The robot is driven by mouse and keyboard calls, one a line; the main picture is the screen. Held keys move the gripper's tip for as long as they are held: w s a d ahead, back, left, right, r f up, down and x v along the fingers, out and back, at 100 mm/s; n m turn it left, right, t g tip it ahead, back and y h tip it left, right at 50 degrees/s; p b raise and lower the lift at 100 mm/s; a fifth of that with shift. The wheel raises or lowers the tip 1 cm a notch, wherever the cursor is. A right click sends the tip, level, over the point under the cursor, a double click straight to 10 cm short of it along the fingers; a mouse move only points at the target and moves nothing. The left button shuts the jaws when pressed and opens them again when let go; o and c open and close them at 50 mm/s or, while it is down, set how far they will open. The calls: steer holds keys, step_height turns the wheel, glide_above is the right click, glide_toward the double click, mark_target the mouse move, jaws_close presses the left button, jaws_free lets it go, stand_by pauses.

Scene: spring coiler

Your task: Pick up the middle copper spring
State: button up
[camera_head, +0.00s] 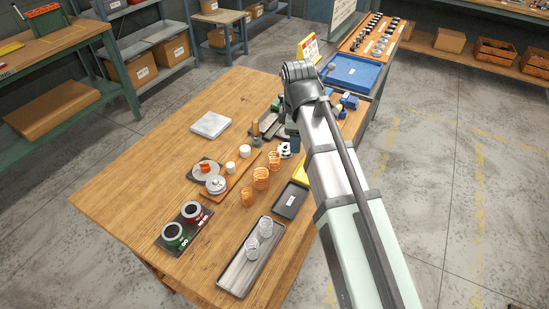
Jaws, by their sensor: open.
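Three copper springs stand in a slanting row on the wooden table. The middle copper spring (261,179) is upright, between the near copper spring (247,197) and the far copper spring (274,160). My gripper (287,151) seems to be the small white and dark part below my wrist, just right of the far spring and beyond the middle one. It is apart from the middle spring and holds no spring that I can see. My arm hides part of it, and its fingertips are too small to make out.
A dark tray (291,200) lies right of the copper springs.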

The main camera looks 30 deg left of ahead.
step_height(320, 180, up, 5)
steer(key=m+g, duration=0.1)
glide_above(274, 154)
step_height(274, 154, down, 9)
steer(key=shift+w+a+r, duration=0.1)
steer(key=shift+w, duration=0.05)
steer(key=shift+d+f, duration=0.2)
steer(key=shift+f, duration=2.4)
steer(key=c, duration=0.8)
steer(key=shift+r, duration=0.15)
